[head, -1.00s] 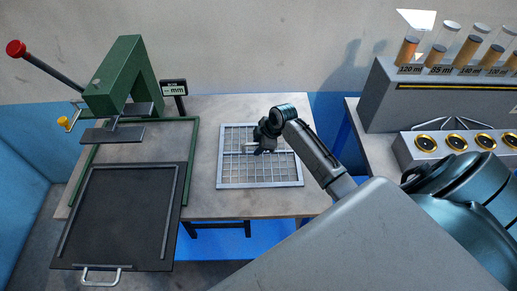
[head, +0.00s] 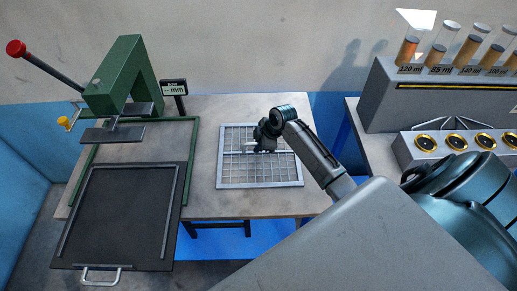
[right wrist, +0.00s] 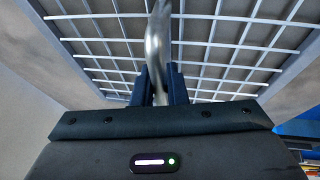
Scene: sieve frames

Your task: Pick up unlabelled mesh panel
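The mesh panel (head: 234,186) is a pale metal frame with a square wire grid, lying flat on the table; I see no label on it. My right gripper (head: 254,149) is over the middle of the panel. In the right wrist view the panel's grid (right wrist: 235,45) fills the upper part. There the two dark blue fingers of my right gripper (right wrist: 159,88) are close together, one on each side of a shiny metal bar or handle at the panel's middle, and appear to pinch it. The bar's far end is blurred. My left gripper is out of view.
The table (head: 205,140) has bare room around the panel. A green press (head: 127,75) with a red-knobbed lever and a black tray (head: 120,215) stand at left, beside a small mm display (head: 174,86). At right is a grey rack (head: 430,100) of tubes.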

